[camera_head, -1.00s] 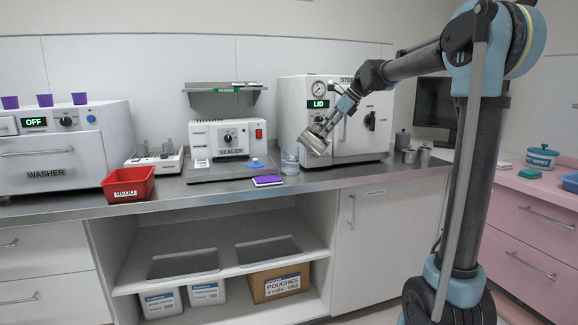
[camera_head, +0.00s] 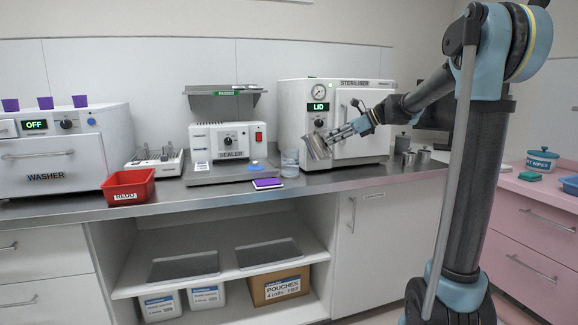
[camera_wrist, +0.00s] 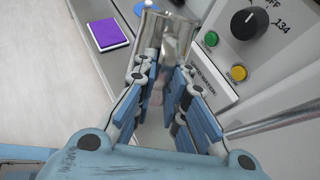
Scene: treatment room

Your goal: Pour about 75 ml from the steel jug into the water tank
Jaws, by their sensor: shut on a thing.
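The steel jug (camera_head: 317,147) is in my gripper (camera_head: 333,138), in front of the left part of the steriliser (camera_head: 350,95). It leans a little and hangs above the counter. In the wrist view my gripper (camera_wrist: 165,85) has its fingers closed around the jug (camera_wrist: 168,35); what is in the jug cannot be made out. A clear glass-like vessel (camera_head: 289,163) stands on the counter just left of the jug. The steriliser's display reads LID. No water tank can be told for sure; the top of the steriliser is seen only edge-on.
A purple pad (camera_head: 267,184) lies near the counter's front edge, left of the jug. The sealer (camera_head: 228,141) and a red bin (camera_head: 128,186) stand further left. Small metal cups (camera_head: 423,155) stand right of the steriliser, whose handle (camera_wrist: 275,122) is close to my gripper.

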